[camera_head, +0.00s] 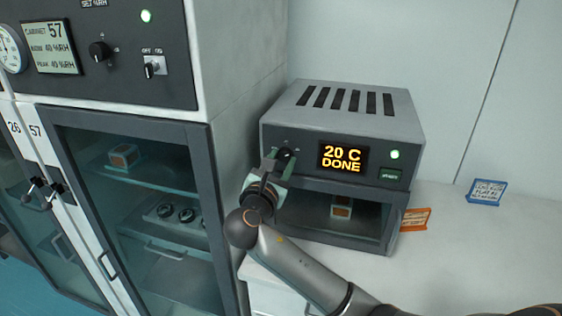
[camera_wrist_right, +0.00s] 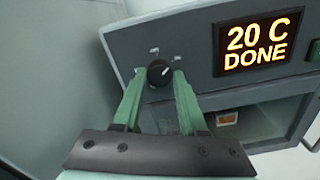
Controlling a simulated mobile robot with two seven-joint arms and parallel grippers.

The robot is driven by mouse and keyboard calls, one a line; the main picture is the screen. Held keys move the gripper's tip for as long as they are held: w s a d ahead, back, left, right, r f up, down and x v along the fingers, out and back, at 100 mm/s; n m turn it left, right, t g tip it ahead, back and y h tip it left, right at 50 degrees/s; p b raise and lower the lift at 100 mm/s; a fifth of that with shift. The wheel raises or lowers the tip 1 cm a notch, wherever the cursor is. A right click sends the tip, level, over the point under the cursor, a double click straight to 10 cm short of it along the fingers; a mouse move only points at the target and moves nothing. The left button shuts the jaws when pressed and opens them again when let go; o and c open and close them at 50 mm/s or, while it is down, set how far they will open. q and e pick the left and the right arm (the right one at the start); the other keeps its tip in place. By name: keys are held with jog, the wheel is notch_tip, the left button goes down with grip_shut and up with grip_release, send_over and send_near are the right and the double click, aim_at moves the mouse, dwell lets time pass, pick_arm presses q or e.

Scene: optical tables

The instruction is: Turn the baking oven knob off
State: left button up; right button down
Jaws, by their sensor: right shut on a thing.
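The baking oven (camera_head: 340,125) is a grey box with slots on top, standing on a white bench. Its display (camera_head: 341,158) reads "20 C DONE", and a green light glows to the right of it. The oven knob (camera_wrist_right: 159,73) is round and black with a pale pointer mark, on the left of the front panel. My right gripper (camera_wrist_right: 158,80) is shut on the knob, one green finger on each side. In the head view the right gripper (camera_head: 277,165) partly covers the knob. My left gripper is not in view.
A cabinet with glass doors (camera_head: 150,200) stands close on the left, its own knob and switch above. An orange card (camera_head: 415,219) and a blue card (camera_head: 487,191) stand on the bench to the right. The bench there is otherwise clear.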

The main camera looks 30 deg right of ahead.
jog(key=n, duration=0.5)
jog(key=shift+f+n, duration=0.15)
jog(key=shift+n, duration=0.15)
jog(key=n, duration=0.4)
jog(key=shift+n, duration=0.6)
jog(key=shift+c, duration=2.2)
grip_release()
jog(key=v, duration=1.2)
jog(key=shift+s+a+b, duration=0.2)
jog(key=shift+s+b, duration=0.05)
jog(key=shift+b, duration=0.15)
